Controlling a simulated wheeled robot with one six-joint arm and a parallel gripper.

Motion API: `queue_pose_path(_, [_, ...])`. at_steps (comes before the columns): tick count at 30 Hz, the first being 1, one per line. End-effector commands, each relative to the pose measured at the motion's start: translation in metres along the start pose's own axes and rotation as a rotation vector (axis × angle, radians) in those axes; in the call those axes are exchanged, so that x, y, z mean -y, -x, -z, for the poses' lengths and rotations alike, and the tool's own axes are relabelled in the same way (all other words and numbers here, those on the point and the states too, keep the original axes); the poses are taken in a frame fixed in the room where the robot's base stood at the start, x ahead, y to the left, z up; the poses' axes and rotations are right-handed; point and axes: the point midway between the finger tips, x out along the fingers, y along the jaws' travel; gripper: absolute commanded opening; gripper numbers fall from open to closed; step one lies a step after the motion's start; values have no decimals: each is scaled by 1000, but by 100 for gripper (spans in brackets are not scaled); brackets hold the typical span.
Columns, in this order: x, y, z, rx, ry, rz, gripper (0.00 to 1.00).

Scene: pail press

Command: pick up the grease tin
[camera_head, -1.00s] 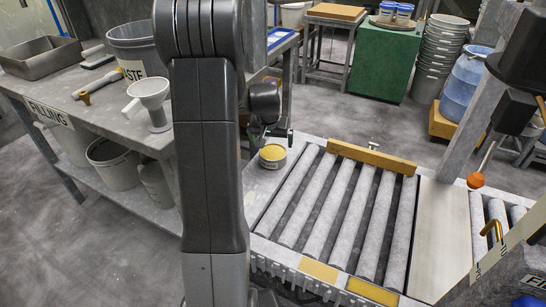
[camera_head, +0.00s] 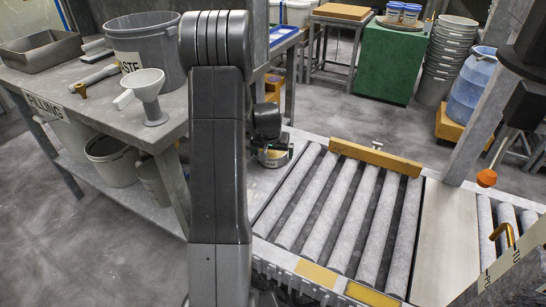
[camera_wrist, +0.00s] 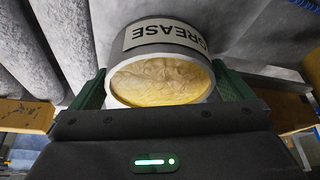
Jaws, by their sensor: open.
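The grease tin (camera_wrist: 160,78) is a small round grey tin filled with yellow grease, with a white label reading GREASE. In the wrist view it sits between the two green fingers of my gripper (camera_wrist: 166,92), which are open on either side of it. I cannot tell whether either finger touches it. In the head view the tin (camera_head: 272,161) stands on the grey surface at the left end of the roller conveyor, partly hidden by my gripper (camera_head: 270,145) above it.
The roller conveyor (camera_head: 345,205) lies to the right, with a yellow wooden bar (camera_head: 376,158) along its far edge. The filling bench (camera_head: 85,115) at left holds a white funnel (camera_head: 149,94), a waste pail (camera_head: 143,50) and a metal tray (camera_head: 40,50).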

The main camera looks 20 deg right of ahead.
Motion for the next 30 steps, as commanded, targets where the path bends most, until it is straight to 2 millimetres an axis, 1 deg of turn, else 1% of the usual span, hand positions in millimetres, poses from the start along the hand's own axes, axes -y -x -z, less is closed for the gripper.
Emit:
queue_pose_path(1, [0,0,0,0,0,0,100])
queue_pose_path(5, [0,0,0,0,0,0,74])
queue_pose_path(6, [0,0,0,0,0,0,67])
queue_pose_path(8, [0,0,0,0,0,0,55])
queue_pose_path(9, [0,1,1,-1,0,0,53])
queue_pose_path(14, [0,1,1,-1,0,0,53])
queue_pose_path(17, [0,6,3,-3,0,0,53])
queue_pose_path(20, [0,19,9,-4,0,0,53])
queue_pose_path(27, [0,65,28,-5,0,1,53])
queue_pose_path(30, [0,79,34,-4,0,1,53])
